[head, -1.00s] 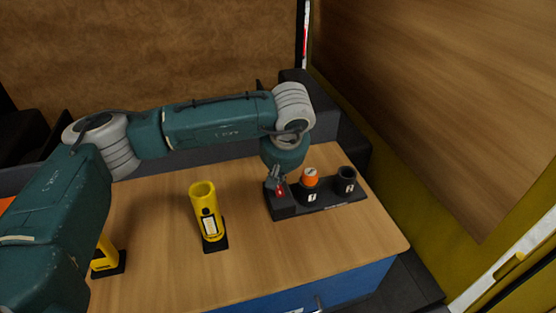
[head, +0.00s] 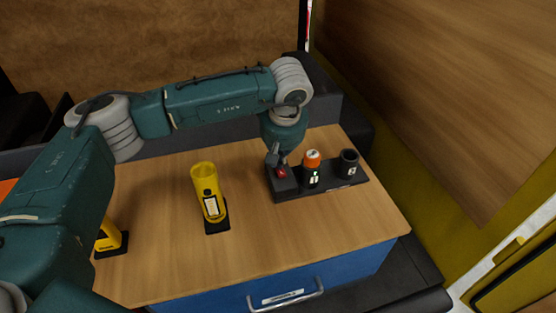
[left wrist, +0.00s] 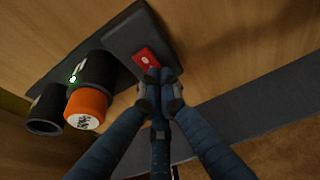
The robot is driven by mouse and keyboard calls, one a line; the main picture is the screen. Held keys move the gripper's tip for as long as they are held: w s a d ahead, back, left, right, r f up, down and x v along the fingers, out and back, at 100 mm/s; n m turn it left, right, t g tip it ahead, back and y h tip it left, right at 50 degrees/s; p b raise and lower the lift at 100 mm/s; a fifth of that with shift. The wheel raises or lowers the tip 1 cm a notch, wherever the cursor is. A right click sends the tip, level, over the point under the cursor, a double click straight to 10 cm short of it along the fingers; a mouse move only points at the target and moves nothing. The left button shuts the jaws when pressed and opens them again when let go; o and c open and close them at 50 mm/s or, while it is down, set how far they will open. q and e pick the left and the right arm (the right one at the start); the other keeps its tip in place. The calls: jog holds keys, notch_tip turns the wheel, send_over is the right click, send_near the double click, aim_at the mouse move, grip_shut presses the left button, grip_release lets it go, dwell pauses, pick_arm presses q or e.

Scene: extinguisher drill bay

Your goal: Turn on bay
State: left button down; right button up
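The bay is a black base (head: 335,192) on the wooden table. At its left end is a red switch (head: 282,172), which also shows in the left wrist view (left wrist: 146,58). An orange-capped black cylinder (head: 312,160) stands in the middle slot. A small green light shows beside it in the left wrist view. The right slot (head: 349,163) looks open and empty. My left gripper (head: 279,160) points down at the switch. In the left wrist view its fingertips (left wrist: 160,76) are together at the switch's near end; I cannot tell if they touch it. My right gripper is not in view.
A yellow holder (head: 206,182) stands left of the bay on a black foot. Another yellow item (head: 108,237) is partly hidden behind my left arm. The blue drawer (head: 345,273) with a handle is under the tabletop. The table's front middle is clear.

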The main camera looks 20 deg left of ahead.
pick_arm(q)
jog(key=shift+s+d, duration=0.5)
jog(key=shift+s, duration=0.3)
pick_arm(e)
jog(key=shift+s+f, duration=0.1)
pick_arm(q)
jog(key=shift+w+r, duration=0.1)
jog(key=shift+r, duration=0.35)
jog(key=p+v, duration=0.1)
jog(key=v, duration=0.1)
jog(key=shift+d+r, duration=0.2)
jog(key=shift+r, duration=0.2)
jog(key=s+a+b+v, duration=0.1)
jog(key=b+v, duration=0.1)
jog(key=v, duration=0.3)
notch_tip(320, 180, up, 5)
jog(key=b, duration=0.1)
send_over(282, 174)
jog(key=s+d, duration=0.2)
jog(key=s, duration=0.1)
jog(key=shift+a, duration=0.2)
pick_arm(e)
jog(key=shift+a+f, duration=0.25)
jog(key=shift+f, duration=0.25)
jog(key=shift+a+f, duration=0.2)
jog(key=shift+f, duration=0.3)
